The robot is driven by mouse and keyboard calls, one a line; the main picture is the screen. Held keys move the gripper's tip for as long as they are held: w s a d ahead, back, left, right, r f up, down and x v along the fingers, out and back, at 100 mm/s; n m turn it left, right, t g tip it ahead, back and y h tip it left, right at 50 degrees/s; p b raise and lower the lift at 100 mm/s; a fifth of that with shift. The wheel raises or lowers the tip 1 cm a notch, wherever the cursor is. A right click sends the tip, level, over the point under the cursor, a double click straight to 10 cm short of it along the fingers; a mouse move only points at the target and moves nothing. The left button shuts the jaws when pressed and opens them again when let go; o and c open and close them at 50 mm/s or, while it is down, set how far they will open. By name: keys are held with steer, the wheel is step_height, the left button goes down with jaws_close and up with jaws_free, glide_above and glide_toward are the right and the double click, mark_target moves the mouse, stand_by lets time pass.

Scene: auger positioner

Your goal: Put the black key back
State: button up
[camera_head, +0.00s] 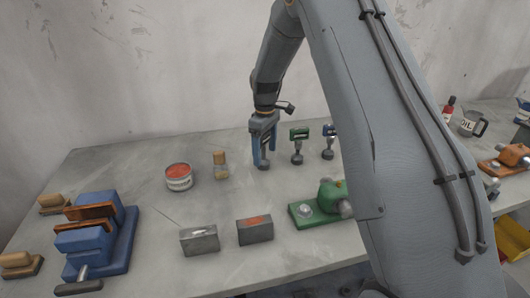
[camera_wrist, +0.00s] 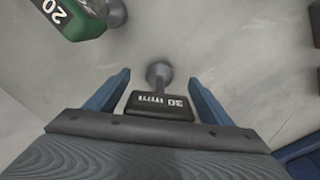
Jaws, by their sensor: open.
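The black key (camera_wrist: 160,107), with a flat head marked 30 and a grey metal stem, shows in the wrist view between the two blue fingers of my gripper (camera_wrist: 159,78). The fingers are open, one on each side, with a gap to the head. In the head view my gripper (camera_head: 262,158) points down over the bench, left of the green key (camera_head: 298,140), and the black key cannot be made out there. The green key, marked 20, also shows at the top left of the wrist view (camera_wrist: 78,18).
A blue key (camera_head: 328,138) stands right of the green one. A brush (camera_head: 220,165) and a red-topped can (camera_head: 179,177) stand to the left. Two grey blocks (camera_head: 199,240), a green device (camera_head: 318,208) and a blue vise (camera_head: 118,250) are nearer. My arm hides part of the bench.

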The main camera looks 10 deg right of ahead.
step_height(320, 180, up, 12)
steer(key=b, duration=0.4)
steer(key=shift+f, duration=0.15)
